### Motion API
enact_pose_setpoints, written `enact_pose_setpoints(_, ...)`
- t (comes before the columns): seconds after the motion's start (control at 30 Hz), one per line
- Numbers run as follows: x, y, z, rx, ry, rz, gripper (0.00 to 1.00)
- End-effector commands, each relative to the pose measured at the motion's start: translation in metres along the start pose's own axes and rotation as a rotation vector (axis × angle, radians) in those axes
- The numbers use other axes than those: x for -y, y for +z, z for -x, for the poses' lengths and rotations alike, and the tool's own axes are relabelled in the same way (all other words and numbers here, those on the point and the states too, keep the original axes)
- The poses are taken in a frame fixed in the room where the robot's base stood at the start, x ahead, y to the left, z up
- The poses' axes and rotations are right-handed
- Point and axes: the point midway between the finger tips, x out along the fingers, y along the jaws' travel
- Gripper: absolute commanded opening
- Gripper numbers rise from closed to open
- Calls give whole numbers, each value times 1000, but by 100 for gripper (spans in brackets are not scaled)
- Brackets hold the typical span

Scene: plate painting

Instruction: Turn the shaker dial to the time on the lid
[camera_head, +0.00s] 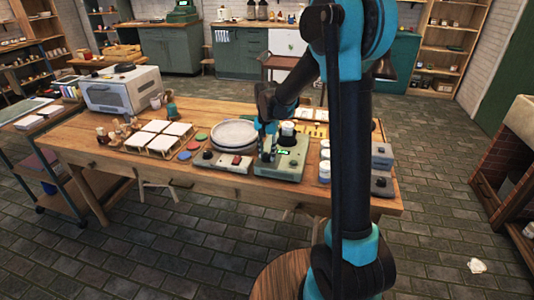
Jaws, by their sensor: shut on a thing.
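The shaker (290,168) is a flat grey-green box at the front of the wooden table, with a small lit green display (284,151). A dark jar with a white lid (288,126) stands on its back part. Any time written on the lid is too small to read. My gripper (266,155) reaches down from above onto the left part of the shaker's front. It is shut at the dial, which is mostly hidden by the fingers, so its setting cannot be read.
Left of the shaker is a second device with a round grey plate (234,132) and a red part (236,160). White tiles on a rack (160,138) and coloured discs lie farther left. White-topped jars (324,168) and grey boxes (381,156) stand close on the right.

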Motion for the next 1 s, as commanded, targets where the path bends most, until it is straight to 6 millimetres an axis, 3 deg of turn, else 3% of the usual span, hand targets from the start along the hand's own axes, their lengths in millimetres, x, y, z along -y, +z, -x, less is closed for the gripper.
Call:
enact_pose_setpoints(0.5,0,0,0,0,0,-20,1)
enact_pose_setpoints(0.53,0,0,0,0,0,-20,34)
enact_pose_setpoints(0.67,0,0,0,0,0,-20,50)
enact_pose_setpoints(1.0,0,0,2,0,0,-20,51)
